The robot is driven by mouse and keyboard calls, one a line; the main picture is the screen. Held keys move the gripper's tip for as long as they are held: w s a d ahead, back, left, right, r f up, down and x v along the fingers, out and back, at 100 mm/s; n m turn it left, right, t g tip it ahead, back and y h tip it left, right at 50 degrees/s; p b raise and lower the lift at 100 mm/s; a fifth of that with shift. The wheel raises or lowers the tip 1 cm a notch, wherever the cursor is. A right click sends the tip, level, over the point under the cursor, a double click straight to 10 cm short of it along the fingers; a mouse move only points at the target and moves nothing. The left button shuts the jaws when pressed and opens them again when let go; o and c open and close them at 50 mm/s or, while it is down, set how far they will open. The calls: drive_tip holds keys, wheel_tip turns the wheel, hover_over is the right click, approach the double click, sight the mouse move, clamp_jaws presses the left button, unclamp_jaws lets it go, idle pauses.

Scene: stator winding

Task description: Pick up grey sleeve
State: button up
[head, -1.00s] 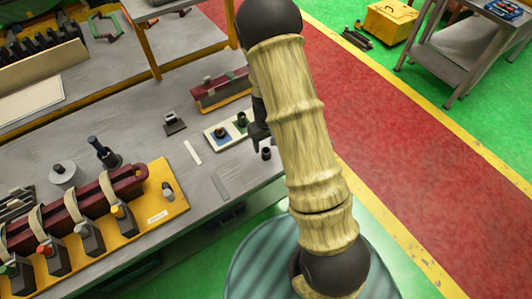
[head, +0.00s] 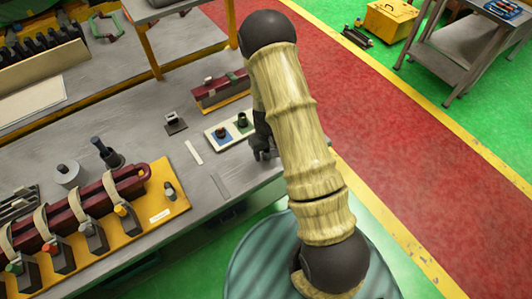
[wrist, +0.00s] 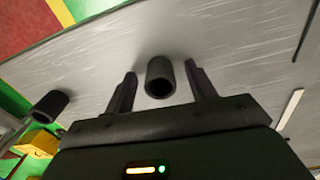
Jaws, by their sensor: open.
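The grey sleeve (wrist: 160,77) is a dark, short hollow cylinder on the grey worktop. In the wrist view it lies between the two fingers of my open gripper (wrist: 160,69), with a visible gap on each side. In the head view my gripper (head: 265,154) is low over the worktop near its right edge and hides the sleeve.
A white tray (head: 210,131) with blue and green pads bearing small parts is just behind my gripper. A dark red block (head: 222,92) stands farther back. A yellow fixture (head: 160,200) with clamps is at left. A thin pale strip (head: 194,153) lies between.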

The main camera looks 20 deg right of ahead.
drive_tip(key=c, duration=1.1)
drive_tip(key=shift+o, duration=0.2)
drive_tip(key=shift+r, duration=0.1)
wheel_tip(320, 180, up, 10)
drive_tip(key=b, duration=0.2)
